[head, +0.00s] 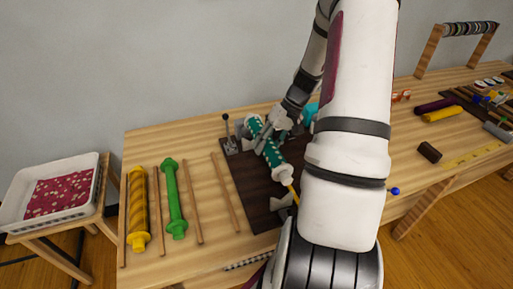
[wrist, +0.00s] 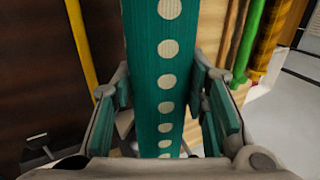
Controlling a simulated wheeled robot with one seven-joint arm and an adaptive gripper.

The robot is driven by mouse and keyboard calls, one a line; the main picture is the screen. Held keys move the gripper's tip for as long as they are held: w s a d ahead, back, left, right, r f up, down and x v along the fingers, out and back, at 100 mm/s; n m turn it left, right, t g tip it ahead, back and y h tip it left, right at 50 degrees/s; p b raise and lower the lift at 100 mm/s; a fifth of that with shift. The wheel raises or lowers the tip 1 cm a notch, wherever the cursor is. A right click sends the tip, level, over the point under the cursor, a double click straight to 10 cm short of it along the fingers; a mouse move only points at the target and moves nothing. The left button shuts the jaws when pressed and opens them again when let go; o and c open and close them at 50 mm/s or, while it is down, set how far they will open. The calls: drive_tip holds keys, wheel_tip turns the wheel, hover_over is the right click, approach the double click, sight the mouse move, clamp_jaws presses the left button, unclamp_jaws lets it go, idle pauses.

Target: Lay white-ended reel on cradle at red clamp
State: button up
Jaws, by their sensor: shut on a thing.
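A teal reel with pale dots (head: 267,142) and a whitish near end is held slantwise over the dark brown board (head: 240,185). My gripper (head: 272,135) is shut around its middle. In the wrist view the reel (wrist: 165,60) runs lengthwise between the teal finger pads of my gripper (wrist: 165,100). A grey V-shaped cradle piece (head: 285,208) stands near the board's front. A grey lever clamp (head: 230,143) stands at the board's back left. I cannot make out a red clamp; my arm hides the board's right part. Whether the reel touches a cradle is unclear.
A green reel (head: 173,200) and a yellow reel (head: 138,210) lie on the table at left among thin wooden rods (head: 193,205). A yellow rod (head: 293,192) is near the held reel's near end. A white tray (head: 88,190) stands on a side stand.

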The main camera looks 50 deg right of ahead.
drive_tip(key=shift+w+a+f, duration=0.1)
drive_tip(key=shift+a+f, duration=0.05)
drive_tip(key=shift+f, duration=0.05)
drive_tip(key=shift+f+b, duration=0.75)
drive_tip(key=shift+f, duration=0.2)
drive_tip(key=shift+f+b, duration=1.65)
drive_tip(key=shift+f, duration=1.3)
drive_tip(key=o, duration=1.4)
drive_tip(key=v, duration=1.2)
